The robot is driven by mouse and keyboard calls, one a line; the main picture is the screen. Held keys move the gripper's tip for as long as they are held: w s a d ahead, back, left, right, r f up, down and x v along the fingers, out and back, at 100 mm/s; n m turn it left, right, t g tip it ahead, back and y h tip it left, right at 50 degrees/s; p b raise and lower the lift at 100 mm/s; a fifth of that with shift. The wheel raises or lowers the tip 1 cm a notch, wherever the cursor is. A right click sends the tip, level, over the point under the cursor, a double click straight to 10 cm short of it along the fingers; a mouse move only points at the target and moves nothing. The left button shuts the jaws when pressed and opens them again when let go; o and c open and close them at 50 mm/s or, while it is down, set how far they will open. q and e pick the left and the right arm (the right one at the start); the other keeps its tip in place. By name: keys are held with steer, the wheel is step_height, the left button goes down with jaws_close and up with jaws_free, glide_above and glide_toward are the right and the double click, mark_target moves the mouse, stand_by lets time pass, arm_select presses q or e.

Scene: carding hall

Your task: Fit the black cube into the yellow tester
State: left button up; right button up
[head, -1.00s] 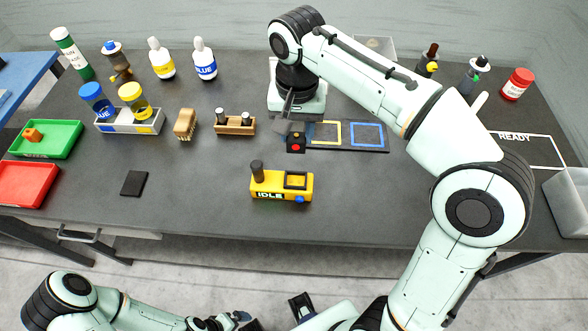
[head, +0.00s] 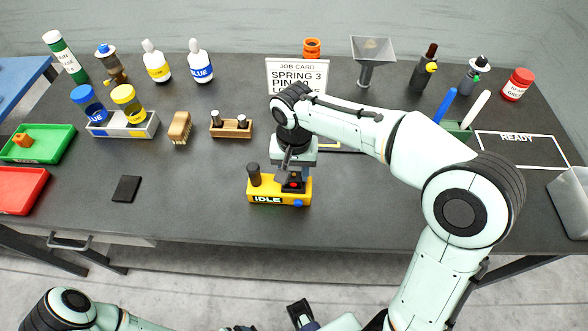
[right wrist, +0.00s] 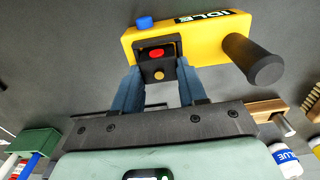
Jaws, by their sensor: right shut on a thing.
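The yellow tester (head: 262,198) stands on the dark bench, marked IDLE, with a black post, a blue button and a dark-rimmed square socket. The black cube (head: 293,187) has a red dot on one face. In the right wrist view the cube (right wrist: 153,73) also shows a brass-coloured dot. My right gripper (right wrist: 157,88) is shut on the cube and holds it at the socket, its fingers on both sides. I cannot tell whether the cube is inside the socket or just above it. My left arm is at the bottom left; its gripper is mostly cut off by the frame.
A job card (head: 297,75) and a metal funnel (head: 372,60) stand behind my right arm. A wooden pin block (head: 231,128), a brush (head: 180,127) and a bottle rack (head: 122,125) stand left of it. A black pad (head: 126,189) lies left of the tester, with clear bench between.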

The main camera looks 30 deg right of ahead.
mark_target(294, 174)
steer(key=shift+f, duration=0.2)
steer(key=o, duration=1)
arm_select(q)
steer(key=shift+f, duration=0.1)
arm_select(e)
steer(key=shift+o, duration=0.2)
steer(key=shift+r, duration=0.1)
steer(key=shift+r, duration=0.1)
arm_select(q)
steer(key=r+p, duration=0.1)
steer(key=w+r+p, duration=0.1)
steer(key=shift+r, duration=0.35)
arm_select(e)
step_height(294, 174, up, 12)
